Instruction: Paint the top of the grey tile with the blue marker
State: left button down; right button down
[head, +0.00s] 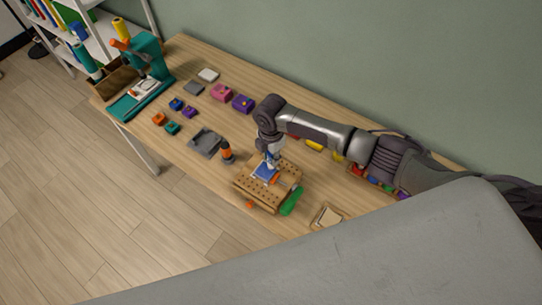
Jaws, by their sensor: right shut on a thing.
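My right gripper (270,155) points down over a wooden board with holes (247,192) on the workbench. It is shut on a slim thing with a bit of white and blue, which looks like the blue marker; the fingers hide most of it. Its lower end is at or just above a small square tile (262,173) on the board. The tile's visible top looks blue; I cannot tell whether any grey shows, as the gripper covers part of it. My left gripper is not in view.
Left of the board stand a black and orange cylinder (226,152) and a dark grey tray (205,143). Small coloured blocks and a teal machine (150,70) are farther left.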

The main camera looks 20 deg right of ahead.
jog(key=shift+r, duration=2.35)
